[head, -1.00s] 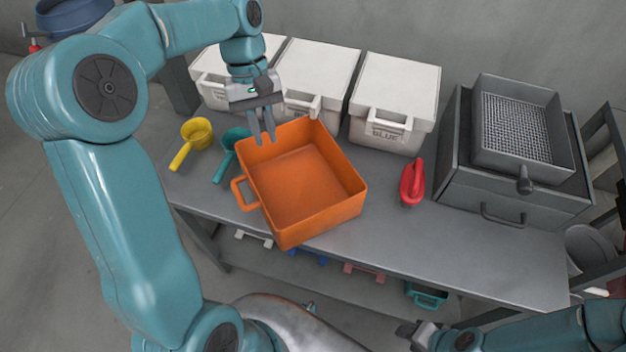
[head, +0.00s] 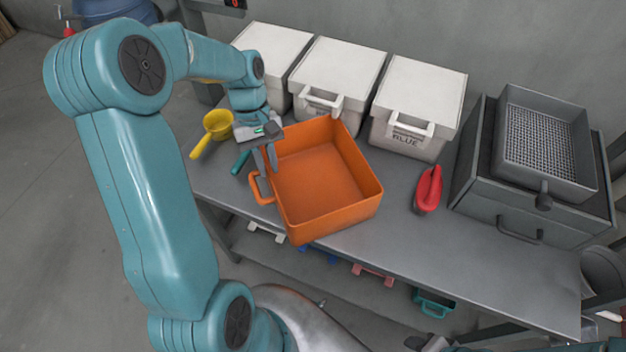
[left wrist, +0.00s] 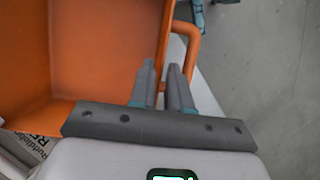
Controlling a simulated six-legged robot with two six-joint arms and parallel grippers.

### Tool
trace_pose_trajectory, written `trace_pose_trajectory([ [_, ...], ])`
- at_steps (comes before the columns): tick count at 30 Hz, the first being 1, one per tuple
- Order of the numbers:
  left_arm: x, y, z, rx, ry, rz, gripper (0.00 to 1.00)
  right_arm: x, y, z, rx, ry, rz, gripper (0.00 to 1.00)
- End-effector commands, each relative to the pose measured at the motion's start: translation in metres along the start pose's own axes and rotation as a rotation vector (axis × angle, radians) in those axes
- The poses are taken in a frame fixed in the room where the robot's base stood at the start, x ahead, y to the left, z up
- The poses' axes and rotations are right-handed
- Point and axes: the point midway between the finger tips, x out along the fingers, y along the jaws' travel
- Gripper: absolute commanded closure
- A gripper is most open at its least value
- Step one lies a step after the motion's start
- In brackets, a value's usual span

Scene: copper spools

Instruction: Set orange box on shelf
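The orange box (head: 325,185), a square open tray with a side handle, sits empty on the grey table, turned at an angle. My left gripper (head: 266,160) is at its left wall near the back corner, fingers pointing down. In the left wrist view the fingers (left wrist: 160,75) are on either side of the wall of the orange box (left wrist: 100,50), with a narrow gap between them; they look open. The handle is just beside them. A lower shelf (head: 290,275) runs under the table. Of my right gripper (head: 428,342) only a bit shows at the bottom edge.
Three white lidded bins (head: 328,68) stand along the back. A yellow scoop (head: 217,125) and a partly hidden teal scoop (head: 241,162) lie left of the box, a red scoop (head: 428,190) right. A grey cabinet with a sieve tray (head: 545,140) fills the right end. Table front right is clear.

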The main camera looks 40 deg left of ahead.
Motion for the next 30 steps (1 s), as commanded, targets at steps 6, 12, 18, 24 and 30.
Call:
trace_pose_trajectory([
  [6, 0.018, 0.000, 0.001, 0.002, -0.003, -0.003, 0.83, -0.002, -0.001, 0.000, 0.000, 0.000, 0.000, 0.57],
  [12, 0.050, -0.003, 0.001, 0.003, -0.003, -0.004, 0.83, -0.006, -0.002, 0.000, 0.000, 0.000, 0.000, 0.57],
  [18, 0.062, -0.002, 0.000, 0.003, 0.001, -0.001, 0.83, -0.006, -0.002, 0.000, 0.000, 0.000, 0.000, 0.57],
  [24, 0.062, -0.002, 0.000, 0.003, 0.001, -0.001, 0.99, -0.006, -0.002, 0.000, 0.000, 0.000, 0.000, 0.57],
  [30, 0.061, -0.002, 0.000, 0.003, 0.002, 0.000, 1.00, -0.006, -0.002, 0.000, 0.000, 0.000, 0.000, 0.57],
])
